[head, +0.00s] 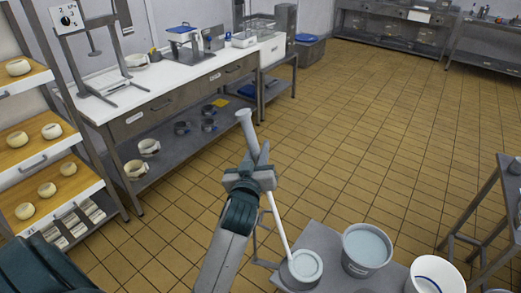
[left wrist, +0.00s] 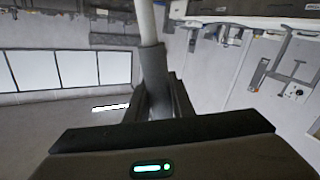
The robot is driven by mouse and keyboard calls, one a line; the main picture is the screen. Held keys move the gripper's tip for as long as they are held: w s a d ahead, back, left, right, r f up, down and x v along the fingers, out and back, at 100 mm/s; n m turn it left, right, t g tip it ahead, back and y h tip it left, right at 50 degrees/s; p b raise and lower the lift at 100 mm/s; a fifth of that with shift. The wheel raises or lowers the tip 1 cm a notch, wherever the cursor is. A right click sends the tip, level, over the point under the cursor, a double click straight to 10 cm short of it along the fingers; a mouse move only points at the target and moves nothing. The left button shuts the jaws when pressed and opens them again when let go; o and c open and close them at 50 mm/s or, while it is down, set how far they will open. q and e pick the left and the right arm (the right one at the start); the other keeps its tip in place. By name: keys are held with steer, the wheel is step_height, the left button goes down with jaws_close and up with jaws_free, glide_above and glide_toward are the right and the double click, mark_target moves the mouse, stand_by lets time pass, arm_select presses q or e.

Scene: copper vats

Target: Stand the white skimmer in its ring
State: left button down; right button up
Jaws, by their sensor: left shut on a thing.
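My left gripper (head: 256,168) is shut on the handle of the white skimmer (head: 276,220). The handle's pale end stands up above the jaws, and the thin white shaft slants down to the right. The skimmer is tilted slightly. The handle also shows between the fingers (left wrist: 158,100) in the left wrist view. At its lower end a pale round disc (head: 305,264) appears within a grey round rim (head: 290,283) at the grey stand's left end. I cannot tell whether it touches the bottom or hangs above. The ring cannot be picked out surely. My right gripper is out of view.
A grey bucket of pale liquid (head: 367,248) stands just right of the disc. A white bucket (head: 436,274) is at the lower right. A counter (head: 150,92) with a lower shelf runs along the left, beside a cheese rack (head: 40,150). The tiled floor behind is clear.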

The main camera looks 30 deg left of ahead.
arm_select(q)
steer(key=shift+s+a+f+b, duration=0.1)
steer(key=shift+a+f+b, duration=0.2)
steer(key=shift+f+b, duration=0.45)
steer(key=shift+s+a+f+b, duration=0.1)
steer(key=shift+a+f+b, duration=0.2)
steer(key=shift+f+b, duration=0.4)
steer(key=shift+f, duration=0.85)
steer(key=shift+a+f, duration=0.2)
steer(key=shift+w+a, duration=0.2)
steer(key=shift+a, duration=0.05)
steer(key=c, duration=1.6)
jaws_free()
steer(key=shift+o, duration=0.7)
steer(key=shift+w+a+f, duration=0.1)
steer(key=shift+w+f, duration=0.05)
